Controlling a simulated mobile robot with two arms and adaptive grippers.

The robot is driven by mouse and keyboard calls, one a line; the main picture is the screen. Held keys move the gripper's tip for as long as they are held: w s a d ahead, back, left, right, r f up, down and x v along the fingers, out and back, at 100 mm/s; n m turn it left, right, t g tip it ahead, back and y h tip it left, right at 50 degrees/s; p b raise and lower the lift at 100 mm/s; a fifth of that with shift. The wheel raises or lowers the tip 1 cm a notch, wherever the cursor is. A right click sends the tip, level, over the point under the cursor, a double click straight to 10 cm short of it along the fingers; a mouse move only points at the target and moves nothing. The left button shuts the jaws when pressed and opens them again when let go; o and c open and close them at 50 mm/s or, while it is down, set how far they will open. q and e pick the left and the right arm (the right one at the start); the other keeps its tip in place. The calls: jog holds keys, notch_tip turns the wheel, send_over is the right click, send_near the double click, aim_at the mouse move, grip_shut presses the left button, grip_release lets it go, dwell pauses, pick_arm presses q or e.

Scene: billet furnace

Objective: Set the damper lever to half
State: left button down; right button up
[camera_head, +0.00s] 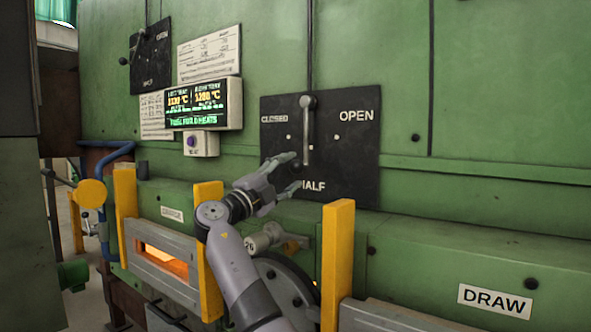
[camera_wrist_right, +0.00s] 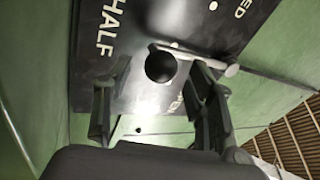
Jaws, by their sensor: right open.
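The damper lever (camera_head: 306,138) is a grey bar on a black plate (camera_head: 358,160) marked CLOSED at left, OPEN at right and HALF at the bottom. Its bar hangs almost straight down from the round grey hub, pointing toward HALF. In the right wrist view its black ball knob (camera_wrist_right: 160,67) shows in front of the plate. My right gripper (camera_head: 290,172) is open near the bar's lower end. In the right wrist view its fingers (camera_wrist_right: 158,105) stand either side of the knob, with no clear contact. My left gripper is not in view.
A second, smaller lever plate (camera_head: 150,60) is at upper left, beside a lit temperature display (camera_head: 203,104). Yellow posts (camera_head: 338,262) and a glowing furnace opening (camera_head: 165,262) lie below. A DRAW label (camera_head: 494,301) is at lower right. The green wall right of the plate is clear.

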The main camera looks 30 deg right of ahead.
jog(key=v, duration=0.8)
jog(key=shift+a, duration=0.35)
jog(key=shift+s+f, duration=0.15)
jog(key=shift+f, duration=0.05)
